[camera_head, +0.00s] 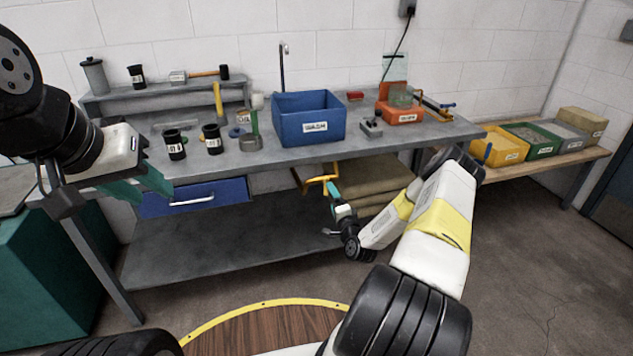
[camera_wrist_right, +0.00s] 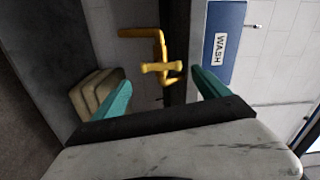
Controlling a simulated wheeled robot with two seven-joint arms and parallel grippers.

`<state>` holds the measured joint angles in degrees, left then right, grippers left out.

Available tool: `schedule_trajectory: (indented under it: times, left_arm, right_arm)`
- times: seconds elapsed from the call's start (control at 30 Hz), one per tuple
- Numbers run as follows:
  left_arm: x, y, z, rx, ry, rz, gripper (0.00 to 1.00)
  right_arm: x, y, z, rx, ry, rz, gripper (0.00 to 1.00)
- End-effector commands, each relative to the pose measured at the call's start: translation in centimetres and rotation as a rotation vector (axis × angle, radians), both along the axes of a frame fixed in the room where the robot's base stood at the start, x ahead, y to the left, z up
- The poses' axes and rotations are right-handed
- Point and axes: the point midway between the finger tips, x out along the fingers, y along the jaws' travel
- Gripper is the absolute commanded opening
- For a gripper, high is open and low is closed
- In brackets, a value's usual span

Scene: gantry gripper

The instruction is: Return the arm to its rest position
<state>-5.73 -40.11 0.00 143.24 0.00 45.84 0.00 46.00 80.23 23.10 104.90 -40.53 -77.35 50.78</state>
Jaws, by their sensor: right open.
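My right arm (camera_head: 440,225) reaches forward and down in front of the workbench. Its gripper (camera_head: 335,208) is below the bench's front edge, near the blue bin. In the right wrist view the right gripper (camera_wrist_right: 162,92) has its teal fingers wide apart, with nothing held between them. A yellow-orange handled fitting (camera_wrist_right: 160,66) lies beyond the fingertips; it also shows beside the gripper in the head view (camera_head: 314,181). My left gripper (camera_head: 146,188) hangs at the left in front of the bench, teal fingers pointing right. Its opening is unclear from this angle, and I see nothing held.
The workbench (camera_head: 350,142) carries a blue bin (camera_head: 312,128), black cups, a mallet and an orange box (camera_head: 400,114). A blue drawer (camera_head: 195,197) and folded brown stack (camera_head: 372,182) are below. Several coloured trays stand on the right-hand bench (camera_head: 545,170). Floor at lower right is clear.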

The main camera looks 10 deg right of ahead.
Motion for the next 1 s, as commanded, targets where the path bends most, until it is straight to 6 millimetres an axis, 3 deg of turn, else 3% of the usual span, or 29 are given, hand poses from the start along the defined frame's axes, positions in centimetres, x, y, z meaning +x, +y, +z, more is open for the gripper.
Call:
schedule_trajectory:
  times: [0.2,0.57,0.67,0.8,1.0]
  left_arm:
    - [0.0,0.0,0.0,0.0,0.0,0.0,0.36]
    - [0.0,0.0,0.0,0.0,0.0,0.0,0.36]
    - [0.0,0.0,0.0,0.0,0.0,0.0,0.36]
    - [0.0,0.0,0.0,0.0,0.0,0.0,0.36]
    - [0.0,0.0,0.0,0.0,0.0,0.0,0.36]
  right_arm:
    - [-1.2,-0.1,0.0,-0.001,-0.001,0.0,0.86]
    - [-0.6,0.3,1.0,-0.04,0.018,0.025,0.86]
    - [0.6,1.0,2.9,-0.131,0.063,0.079,0.86]
    - [2.0,2.3,7.0,-0.324,0.165,0.178,0.86]
    - [1.9,4.0,13.5,-0.598,0.312,0.287,0.86]
